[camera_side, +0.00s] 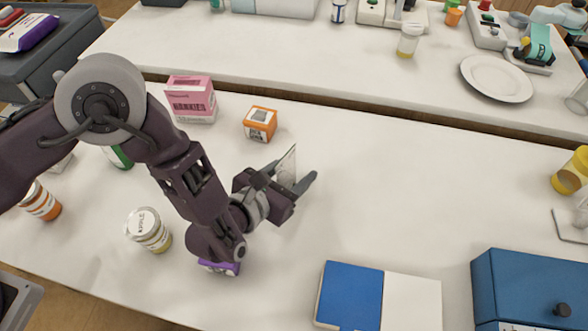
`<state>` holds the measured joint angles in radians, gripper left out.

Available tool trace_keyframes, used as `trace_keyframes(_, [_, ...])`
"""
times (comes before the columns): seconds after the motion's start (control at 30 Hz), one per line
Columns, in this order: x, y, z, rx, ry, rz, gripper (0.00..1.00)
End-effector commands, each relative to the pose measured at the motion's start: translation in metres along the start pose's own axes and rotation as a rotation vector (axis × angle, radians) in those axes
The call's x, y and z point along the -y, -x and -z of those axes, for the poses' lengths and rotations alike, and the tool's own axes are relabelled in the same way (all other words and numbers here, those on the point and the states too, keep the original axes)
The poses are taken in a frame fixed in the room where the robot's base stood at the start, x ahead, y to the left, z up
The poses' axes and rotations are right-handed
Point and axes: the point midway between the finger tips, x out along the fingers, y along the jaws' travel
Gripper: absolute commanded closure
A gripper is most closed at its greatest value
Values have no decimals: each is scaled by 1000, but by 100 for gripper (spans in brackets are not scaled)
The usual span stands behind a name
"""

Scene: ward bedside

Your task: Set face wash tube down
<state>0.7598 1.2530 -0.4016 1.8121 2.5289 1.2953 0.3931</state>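My gripper (290,177) is near the middle of the near table, pointing right. A pale, flat, wedge-shaped piece (287,164) stands upright between its fingers; it looks like the face wash tube, seen nearly edge-on. The fingers appear closed on it. Part of it is hidden by the gripper, and its label cannot be read. I cannot tell whether its lower end touches the white table (400,190).
An orange-and-white box (259,123) and a pink box (191,98) stand behind my gripper. A white-lidded jar (148,229) and a purple item (219,267) are by my arm. A blue-and-white flat item (350,295) lies in front.

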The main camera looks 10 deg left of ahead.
Motion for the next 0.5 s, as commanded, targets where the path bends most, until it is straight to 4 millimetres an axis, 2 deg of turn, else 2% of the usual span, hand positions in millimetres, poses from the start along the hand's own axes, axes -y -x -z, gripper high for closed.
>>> trace_keyframes(0.17, [0,1,-4,1,1,0,50])
trace_keyframes(0.23, [1,10,-3,-2,-2,2,50])
trace_keyframes(0.5, [1,75,-2,-2,-5,4,50])
